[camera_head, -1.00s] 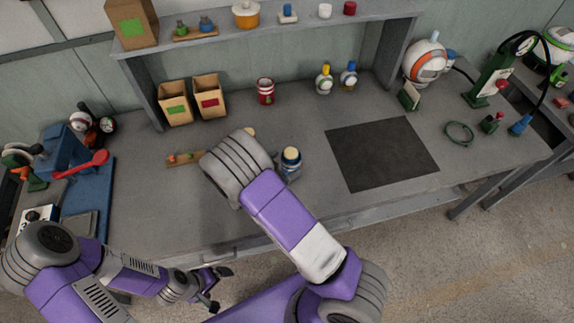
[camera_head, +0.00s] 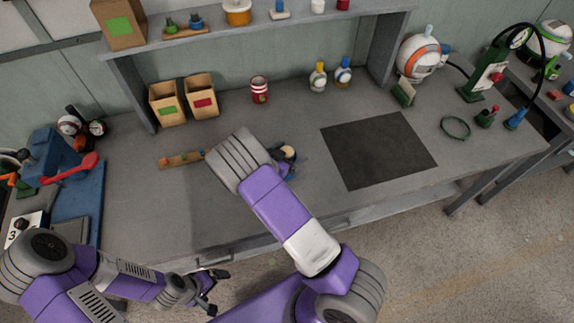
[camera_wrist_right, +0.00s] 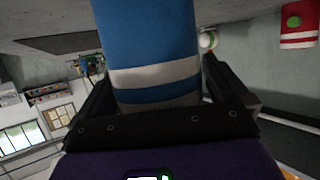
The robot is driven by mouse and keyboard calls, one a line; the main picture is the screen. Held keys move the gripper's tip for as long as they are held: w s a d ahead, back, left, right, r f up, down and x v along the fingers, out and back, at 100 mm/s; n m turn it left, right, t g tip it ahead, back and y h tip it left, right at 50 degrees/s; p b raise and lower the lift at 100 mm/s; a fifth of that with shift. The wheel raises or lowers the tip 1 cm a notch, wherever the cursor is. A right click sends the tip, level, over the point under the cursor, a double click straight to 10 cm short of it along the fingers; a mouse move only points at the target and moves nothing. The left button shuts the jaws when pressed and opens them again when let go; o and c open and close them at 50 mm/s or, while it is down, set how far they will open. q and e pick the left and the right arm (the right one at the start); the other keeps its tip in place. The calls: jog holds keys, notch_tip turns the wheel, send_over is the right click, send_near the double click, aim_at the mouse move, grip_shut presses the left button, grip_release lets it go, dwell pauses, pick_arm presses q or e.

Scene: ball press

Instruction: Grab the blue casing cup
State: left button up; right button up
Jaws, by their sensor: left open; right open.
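The blue casing cup (camera_wrist_right: 147,35), a blue cylinder with white bands, fills the middle of the right wrist view. It stands between the two fingers of my right gripper (camera_wrist_right: 155,88), which is open around it; I cannot tell whether either finger touches it. In the head view the cup's pale top (camera_head: 288,153) shows just right of my right wrist, which hides most of its body. My left gripper (camera_head: 215,290) is open and empty, low in front of the bench's front edge, away from the cup.
A wooden strip with small knobs (camera_head: 181,160) lies left of my right wrist. A red banded can (camera_head: 260,90), two bottles and two cardboard boxes (camera_head: 201,100) stand behind. A dark mat (camera_head: 377,150) lies to the right.

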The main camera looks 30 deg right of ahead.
jog(key=c, duration=1)
jog(key=shift+c, duration=0.2)
